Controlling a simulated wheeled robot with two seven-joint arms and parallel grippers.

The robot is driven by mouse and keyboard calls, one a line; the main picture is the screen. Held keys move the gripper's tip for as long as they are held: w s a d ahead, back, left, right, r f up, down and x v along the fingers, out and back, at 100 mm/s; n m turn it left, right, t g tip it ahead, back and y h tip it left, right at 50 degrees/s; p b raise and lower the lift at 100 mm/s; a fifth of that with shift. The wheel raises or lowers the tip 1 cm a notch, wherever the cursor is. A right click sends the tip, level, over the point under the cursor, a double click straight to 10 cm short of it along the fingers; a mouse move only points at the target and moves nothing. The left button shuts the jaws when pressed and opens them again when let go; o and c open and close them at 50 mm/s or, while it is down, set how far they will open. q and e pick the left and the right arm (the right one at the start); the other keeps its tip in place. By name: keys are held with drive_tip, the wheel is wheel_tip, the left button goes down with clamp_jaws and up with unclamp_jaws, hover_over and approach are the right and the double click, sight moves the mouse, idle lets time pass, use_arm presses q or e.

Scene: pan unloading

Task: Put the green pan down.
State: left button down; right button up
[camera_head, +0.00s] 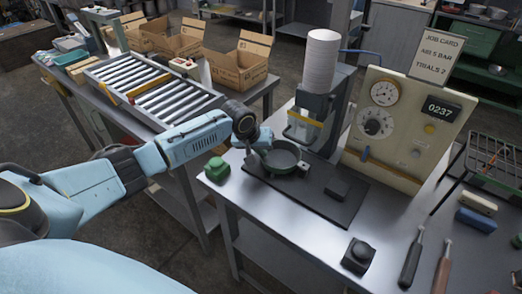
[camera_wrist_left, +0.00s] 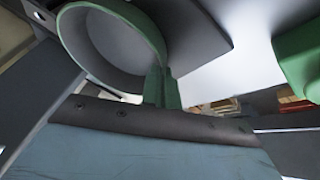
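The green pan (camera_head: 284,157) is a small round pan at the left part of a dark mat (camera_head: 335,205), below the press-like stand. I cannot tell whether its base touches the mat. In the left wrist view the pan (camera_wrist_left: 112,45) shows large at the top, its short handle running down to the dark edge of my gripper. My left gripper (camera_head: 262,141) is at the handle side of the pan and appears shut on the handle; the grip itself is mostly hidden. My right gripper is in neither view.
A green block (camera_head: 216,168) sits at the bench's left edge. The stand (camera_head: 318,105) and a cream gauge panel (camera_head: 395,130) rise behind the pan. A black block (camera_head: 337,189) lies on the mat, and a black knob box (camera_head: 358,255) stands in front. Bare bench (camera_head: 275,220) lies in front of the mat.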

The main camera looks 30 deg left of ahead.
use_arm(q)
drive_tip(key=c, duration=1.7)
unclamp_jaws()
drive_tip(key=p+v, duration=0.1)
drive_tip(key=v, duration=1.1)
drive_tip(key=shift+r, duration=0.1)
